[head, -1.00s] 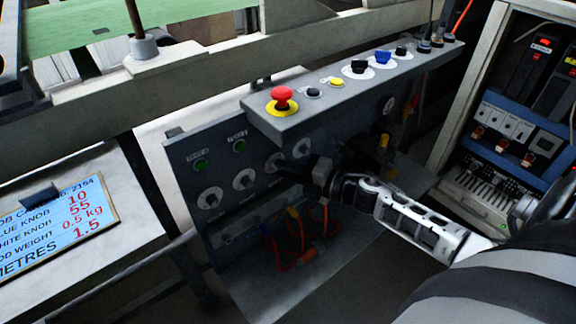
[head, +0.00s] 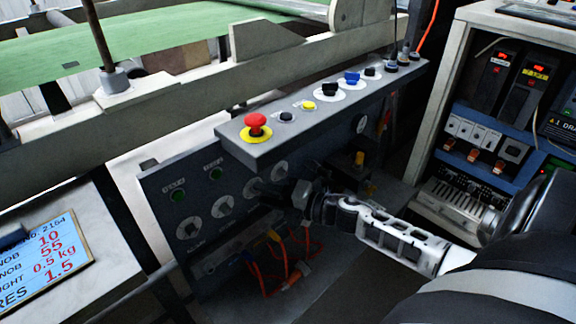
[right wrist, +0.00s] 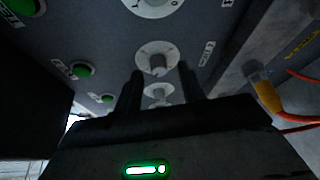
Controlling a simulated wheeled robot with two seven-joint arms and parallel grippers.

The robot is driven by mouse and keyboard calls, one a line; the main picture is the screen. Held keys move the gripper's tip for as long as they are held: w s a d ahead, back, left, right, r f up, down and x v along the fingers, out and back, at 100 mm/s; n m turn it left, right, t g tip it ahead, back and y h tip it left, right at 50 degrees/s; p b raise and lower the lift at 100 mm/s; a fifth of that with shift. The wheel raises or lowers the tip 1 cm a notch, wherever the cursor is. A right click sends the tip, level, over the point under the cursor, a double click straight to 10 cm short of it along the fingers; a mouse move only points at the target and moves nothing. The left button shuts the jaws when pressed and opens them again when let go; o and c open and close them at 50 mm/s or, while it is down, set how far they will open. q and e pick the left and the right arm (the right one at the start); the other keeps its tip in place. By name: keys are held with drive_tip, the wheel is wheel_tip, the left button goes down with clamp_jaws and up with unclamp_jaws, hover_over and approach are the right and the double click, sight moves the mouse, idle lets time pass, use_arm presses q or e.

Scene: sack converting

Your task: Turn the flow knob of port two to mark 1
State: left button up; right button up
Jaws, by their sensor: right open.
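The dark control panel (head: 165,225) has a row of round dials with white scale plates on its front face. The dial beside my right gripper (head: 262,188) is the third from the left in the head view (head: 251,187). In the right wrist view, my right gripper (right wrist: 160,80) is open, and a dial with a grey knob (right wrist: 157,62) shows between its two fingertips. I cannot tell whether the fingers reach around this knob or stop short. The port labels and scale marks are too small or blurred to read. My left gripper is not in view.
A shelf above the panel carries a red emergency button (head: 256,123) and several small knobs. Orange cables (head: 285,262) hang below the dials. An open electrical cabinet (head: 500,120) stands at the right. A job card (head: 45,262) lies at the left.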

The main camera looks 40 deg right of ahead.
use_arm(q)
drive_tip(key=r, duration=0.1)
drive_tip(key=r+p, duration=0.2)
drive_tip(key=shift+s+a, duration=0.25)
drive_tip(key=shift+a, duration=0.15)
use_arm(e)
drive_tip(key=v, duration=1.5)
drive_tip(key=shift+s, duration=0.3)
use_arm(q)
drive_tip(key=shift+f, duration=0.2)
use_arm(e)
drive_tip(key=shift+d+r, duration=0.1)
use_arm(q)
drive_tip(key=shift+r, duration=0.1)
